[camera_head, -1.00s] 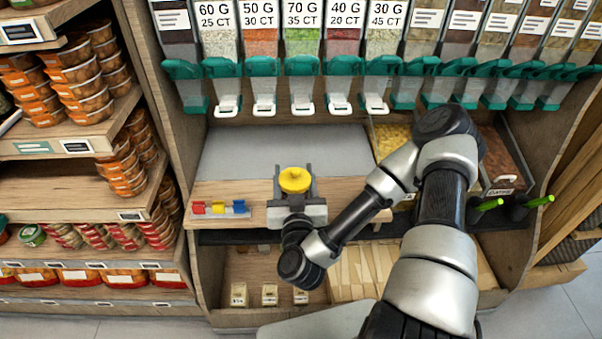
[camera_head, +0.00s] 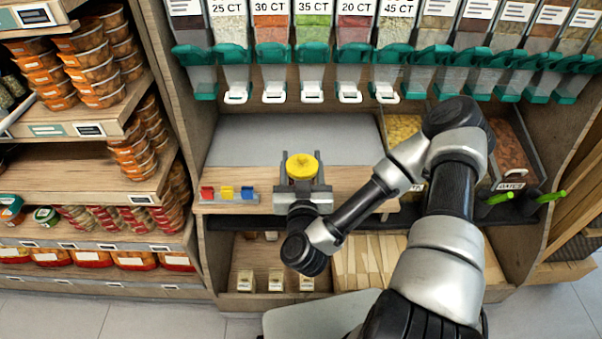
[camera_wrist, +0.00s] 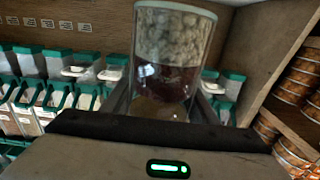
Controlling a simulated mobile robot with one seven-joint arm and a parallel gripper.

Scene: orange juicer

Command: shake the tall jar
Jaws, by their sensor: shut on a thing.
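In the wrist view the jar (camera_wrist: 172,55) is clear, with a pale grainy layer above a dark red layer and a brownish layer at the bottom. My gripper is shut on the jar, one finger on each side. The jar is over the wooden counter edge (camera_head: 345,180). Whether its base touches the counter is hidden by my gripper and wrist.
A rack with red, yellow and blue pieces (camera_head: 228,194) stands left of my gripper. Dispensers with teal spouts (camera_head: 312,66) hang behind. The grey counter top (camera_head: 270,138) is clear. Green-handled scoops (camera_head: 498,198) are at the right. Stacked tubs (camera_head: 95,70) fill the left shelves.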

